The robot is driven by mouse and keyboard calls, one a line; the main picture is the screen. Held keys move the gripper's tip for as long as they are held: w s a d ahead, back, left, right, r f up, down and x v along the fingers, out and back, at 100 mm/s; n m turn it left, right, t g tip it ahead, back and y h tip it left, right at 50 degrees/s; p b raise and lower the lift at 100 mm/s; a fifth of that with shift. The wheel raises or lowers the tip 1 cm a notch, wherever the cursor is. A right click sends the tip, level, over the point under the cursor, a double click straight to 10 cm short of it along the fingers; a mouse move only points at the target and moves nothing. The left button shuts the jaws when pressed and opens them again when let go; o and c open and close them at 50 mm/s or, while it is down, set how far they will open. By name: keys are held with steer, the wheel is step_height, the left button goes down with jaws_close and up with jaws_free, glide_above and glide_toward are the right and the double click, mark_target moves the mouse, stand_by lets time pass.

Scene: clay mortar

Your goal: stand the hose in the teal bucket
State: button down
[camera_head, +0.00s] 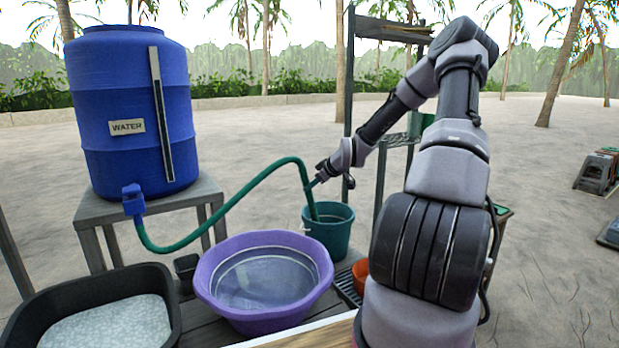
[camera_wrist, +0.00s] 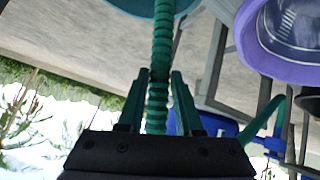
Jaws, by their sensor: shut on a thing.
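The green hose (camera_head: 232,204) runs from the tap of the blue water barrel, arches up, and bends down at its free end into the teal bucket (camera_head: 335,231). In the head view the free end passes inside the bucket's rim; where its tip rests is hidden. My gripper (camera_head: 309,186) is just above the bucket's left rim, shut on the hose near its downward bend. In the wrist view my gripper (camera_wrist: 158,82) has the ribbed hose (camera_wrist: 161,45) between its two fingers, and the teal bucket (camera_wrist: 143,5) shows at the top edge.
A purple basin (camera_head: 213,290) of water stands left of the bucket. A black tub (camera_head: 165,287) of pale grains is at front left. The blue barrel (camera_head: 90,90) sits on a grey stand. An orange pot (camera_head: 361,277) and a dark rack stand close to the bucket.

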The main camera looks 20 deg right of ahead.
mark_target(316, 210)
steer(key=shift+w+d+f, duration=0.1)
steer(key=shift+d+f, duration=0.35)
steer(key=shift+f, duration=1.2)
steer(key=shift+s+d+f, duration=0.1)
steer(key=shift+d+f, duration=0.35)
steer(key=shift+f, duration=1.15)
steer(key=shift+w+d+f, duration=0.1)
steer(key=shift+d+f, duration=0.35)
steer(key=shift+f, duration=1.2)
jaws_free()
steer(key=r+v, duration=0.1)
steer(key=v, duration=0.9)
steer(key=shift+w+a, duration=0.15)
steer(key=shift+w, duration=0.15)
steer(key=shift+r, duration=0.1)
